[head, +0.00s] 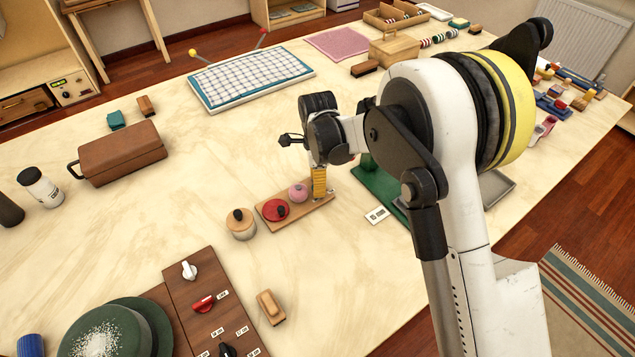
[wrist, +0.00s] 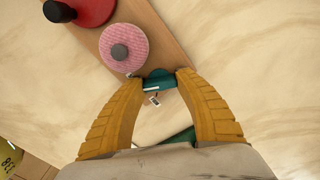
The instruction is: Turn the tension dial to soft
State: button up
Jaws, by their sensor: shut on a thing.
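A wooden board (head: 268,228) lies flat on the table and carries a red disc with a dark knob (head: 275,211) and a pink round piece (head: 298,192). At its far end my gripper (head: 318,196) points down with yellow fingers. In the wrist view my gripper (wrist: 161,79) is shut on a small teal knob (wrist: 158,80), which I take to be the tension dial. The pink piece (wrist: 124,48) sits just beside it. A tiny white tag or mark (wrist: 153,98) shows next to the knob, too small to read. The fingers hide the knob's sides.
A lidded round wooden jar (head: 240,226) stands left of the board. A panel with several switches (head: 205,304) and a wooden block (head: 271,306) are nearer. A green item (head: 380,184) and a white card (head: 377,215) lie close right of my gripper.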

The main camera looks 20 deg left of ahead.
jog(key=shift+m, duration=1.2)
jog(key=o, duration=1.2)
jog(key=shift+r, duration=0.1)
notch_tip(320, 180, up, 12)
jog(key=shift+f, duration=0.1)
